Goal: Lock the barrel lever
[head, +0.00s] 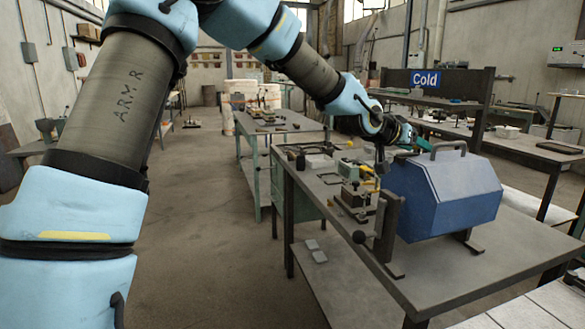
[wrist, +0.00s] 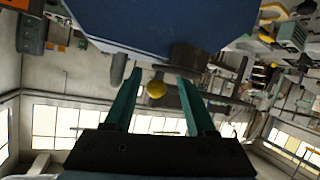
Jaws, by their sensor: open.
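The blue faceted barrel (head: 440,190) sits on a stand on the grey table, with a dark handle on top. In the wrist view its blue side (wrist: 160,22) fills the top. My gripper (head: 408,145) is at the barrel's upper left in the head view. Its green fingers (wrist: 158,90) are apart, with no visible grip on the knob. The lever's shaft is not clear.
Small fixtures and tools (head: 352,195) crowd the table left of the barrel. A shelf with a "Cold" sign (head: 425,79) is behind. The table's front right is clear.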

